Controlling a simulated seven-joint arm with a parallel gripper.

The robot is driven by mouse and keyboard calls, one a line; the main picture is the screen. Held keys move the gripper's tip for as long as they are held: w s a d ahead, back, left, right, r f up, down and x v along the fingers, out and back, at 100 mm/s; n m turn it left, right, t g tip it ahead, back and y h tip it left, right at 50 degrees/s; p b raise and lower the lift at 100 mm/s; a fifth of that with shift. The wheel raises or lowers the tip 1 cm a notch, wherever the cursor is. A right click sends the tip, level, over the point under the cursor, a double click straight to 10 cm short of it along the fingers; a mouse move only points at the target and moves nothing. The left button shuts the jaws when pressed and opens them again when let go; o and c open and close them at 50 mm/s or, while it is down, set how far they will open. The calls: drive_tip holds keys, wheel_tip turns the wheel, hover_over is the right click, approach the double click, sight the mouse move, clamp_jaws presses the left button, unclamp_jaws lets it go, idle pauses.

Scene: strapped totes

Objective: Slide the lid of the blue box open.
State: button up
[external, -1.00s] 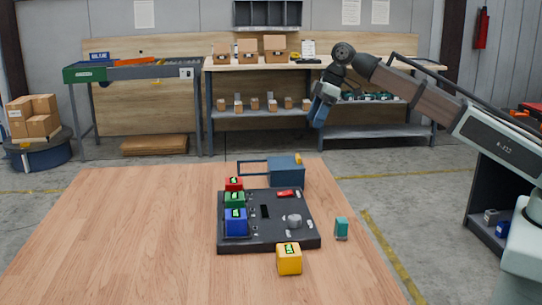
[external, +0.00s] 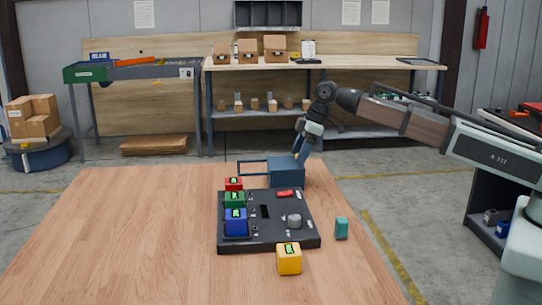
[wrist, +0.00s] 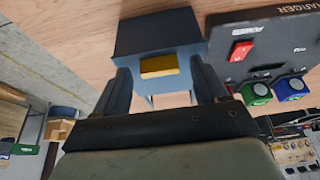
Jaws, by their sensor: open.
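The dark blue box (external: 287,174) stands at the far edge of the wooden table, with a thin rail frame (external: 252,167) sticking out to its left. In the wrist view the box (wrist: 158,32) has a yellow block (wrist: 158,66), apparently the lid's handle, on its lighter blue face. My gripper (external: 299,152) is just above the box at its right end, pointing down. In the wrist view its fingers (wrist: 160,76) are open, one on each side of the yellow block, with gaps visible. The gripper hides the block in the external view. The lid appears to cover the box.
A black panel (external: 285,235) with a red switch (external: 285,193) and a grey knob (external: 294,221) lies in front of the box. Red, green and blue blocks (external: 235,222) sit along its left side. A yellow cube (external: 289,259) and a teal block (external: 341,228) stand nearby. The table's left is clear.

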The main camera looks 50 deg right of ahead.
drive_tip(key=shift+f, duration=0.1)
drive_tip(key=shift+c, duration=0.3)
clamp_jaws()
idle(0.4)
